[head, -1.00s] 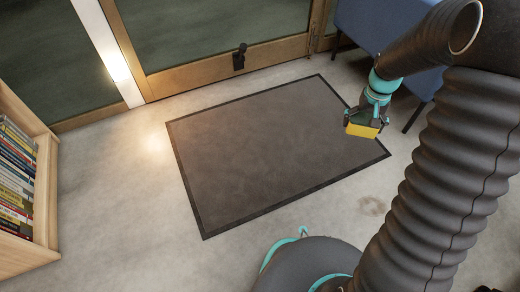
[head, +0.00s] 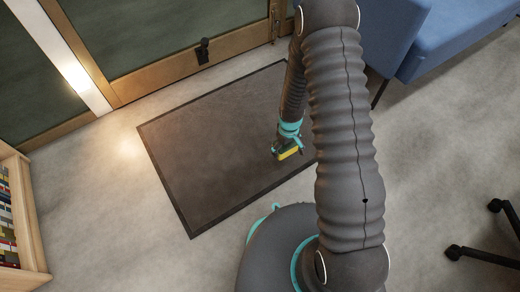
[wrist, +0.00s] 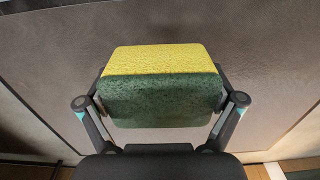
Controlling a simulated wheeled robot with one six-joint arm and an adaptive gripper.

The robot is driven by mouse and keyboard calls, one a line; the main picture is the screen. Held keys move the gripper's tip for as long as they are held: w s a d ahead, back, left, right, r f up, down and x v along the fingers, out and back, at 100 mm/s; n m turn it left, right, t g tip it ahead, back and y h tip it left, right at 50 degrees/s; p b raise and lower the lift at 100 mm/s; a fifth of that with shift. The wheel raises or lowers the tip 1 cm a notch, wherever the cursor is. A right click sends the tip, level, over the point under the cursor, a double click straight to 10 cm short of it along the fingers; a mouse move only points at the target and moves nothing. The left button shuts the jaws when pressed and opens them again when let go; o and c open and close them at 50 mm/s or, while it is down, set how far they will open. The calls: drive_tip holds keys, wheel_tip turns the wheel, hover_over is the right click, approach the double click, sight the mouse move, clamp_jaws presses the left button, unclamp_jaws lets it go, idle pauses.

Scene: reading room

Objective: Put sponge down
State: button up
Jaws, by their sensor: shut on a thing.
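The sponge (wrist: 160,85) is yellow with a dark green scouring side. In the wrist view it sits between the two fingers of my gripper (wrist: 160,100), which are shut on its sides. In the head view the sponge (head: 289,153) shows as a small yellow strip at the end of my gripper (head: 286,147), over the right part of the dark floor mat (head: 205,150). How high it is above the mat, or whether it touches it, I cannot tell.
A wood-framed glass door (head: 165,75) stands behind the mat. A bookshelf (head: 25,225) is at the left edge and a blue sofa (head: 450,40) at the top right. Black chair legs (head: 490,245) show at the right. The pale floor in between is clear.

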drive_tip(key=b, duration=0.1)
hover_over(260, 152)
wheel_tip(260, 152, down, 7)
drive_tip(key=shift+f, duration=0.2)
drive_tip(key=shift+f+b, duration=0.5)
drive_tip(key=shift+f, duration=1.45)
drive_tip(key=shift+f, duration=0.1)
drive_tip(key=shift+f, duration=0.15)
drive_tip(key=o, duration=0.8)
drive_tip(key=shift+c, duration=0.2)
drive_tip(key=shift+r, duration=0.25)
